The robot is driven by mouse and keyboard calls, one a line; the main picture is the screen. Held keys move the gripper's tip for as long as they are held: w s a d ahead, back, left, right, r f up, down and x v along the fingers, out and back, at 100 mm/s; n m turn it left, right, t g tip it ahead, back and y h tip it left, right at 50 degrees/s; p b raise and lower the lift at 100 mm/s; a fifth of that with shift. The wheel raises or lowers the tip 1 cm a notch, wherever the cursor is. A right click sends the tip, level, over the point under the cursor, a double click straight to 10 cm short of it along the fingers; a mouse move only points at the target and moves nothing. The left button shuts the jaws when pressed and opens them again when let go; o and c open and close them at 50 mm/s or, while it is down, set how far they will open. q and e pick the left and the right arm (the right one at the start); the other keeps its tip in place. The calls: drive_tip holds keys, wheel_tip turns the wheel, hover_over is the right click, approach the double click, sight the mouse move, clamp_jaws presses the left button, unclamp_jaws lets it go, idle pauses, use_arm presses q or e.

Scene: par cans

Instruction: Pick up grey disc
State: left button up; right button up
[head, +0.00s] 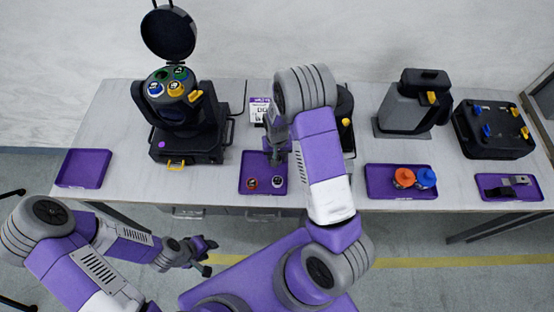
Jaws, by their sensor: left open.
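A small pale disc, likely the grey disc (277,183), lies at the front right of the middle purple tray (262,192). A red disc (251,184) lies to its left in the same tray. My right gripper (277,160) points down over the back of this tray, behind the pale disc and apart from it in the picture. Its fingers are too small and dark to tell whether they are open. My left gripper (210,257) is open and empty, in front of the table and below its edge.
A black machine (186,137) with a raised round lid and coloured discs stands left of the tray. An empty purple tray (84,168) is at the far left. A tray with orange and blue caps (404,178), a grey jug-like device (409,103) and a black case (494,130) are at right.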

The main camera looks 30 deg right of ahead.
drive_tip(key=c, duration=0.7)
wheel_tip(320, 180, up, 10)
drive_tip(key=shift+r+p, duration=0.1)
drive_tip(key=shift+p, duration=0.7)
